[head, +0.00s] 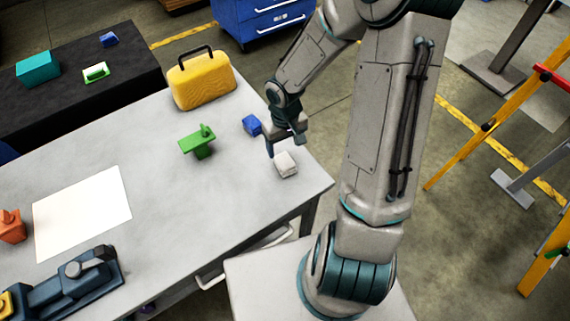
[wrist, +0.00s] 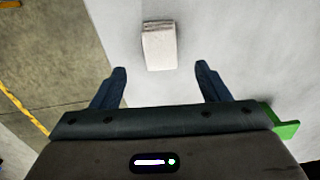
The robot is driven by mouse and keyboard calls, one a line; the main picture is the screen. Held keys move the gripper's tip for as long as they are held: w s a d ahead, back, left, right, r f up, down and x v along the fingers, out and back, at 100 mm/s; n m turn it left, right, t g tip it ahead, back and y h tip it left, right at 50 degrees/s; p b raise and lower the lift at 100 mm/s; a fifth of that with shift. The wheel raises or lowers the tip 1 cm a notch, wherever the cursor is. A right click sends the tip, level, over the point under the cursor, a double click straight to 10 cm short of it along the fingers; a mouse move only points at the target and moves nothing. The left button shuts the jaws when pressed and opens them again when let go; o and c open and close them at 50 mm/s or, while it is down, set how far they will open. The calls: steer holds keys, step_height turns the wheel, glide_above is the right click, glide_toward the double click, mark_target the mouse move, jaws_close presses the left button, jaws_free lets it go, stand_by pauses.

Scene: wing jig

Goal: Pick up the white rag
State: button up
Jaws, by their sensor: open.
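The white rag (head: 286,163) is a small folded block lying on the grey table near its right corner in the head view. In the wrist view the rag (wrist: 160,46) lies just beyond my fingertips, between their lines and slightly left of the middle of the gap. My gripper (head: 284,147) is open and empty, above the table close to the rag. In the wrist view the two dark fingers of my gripper (wrist: 160,66) stand wide apart, wider than the rag. They do not appear to touch it.
A blue block (head: 252,124) sits just left of my gripper. A green tool (head: 198,142) and a yellow case (head: 201,80) stand further left and back. A white sheet (head: 82,213) lies on the table (head: 190,220). The table's right edge is close to the rag.

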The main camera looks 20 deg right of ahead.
mark_target(287, 164)
step_height(287, 164, down, 4)
steer(key=shift+r, duration=0.25)
steer(key=f, duration=0.2)
steer(key=s+f, duration=0.1)
steer(key=f, duration=0.1)
steer(key=shift+s+d+f+b, duration=0.1)
steer(key=shift+f+b, duration=0.15)
steer(key=shift+b, duration=0.15)
steer(key=shift+f, duration=0.4)
steer(key=c, duration=1.1)
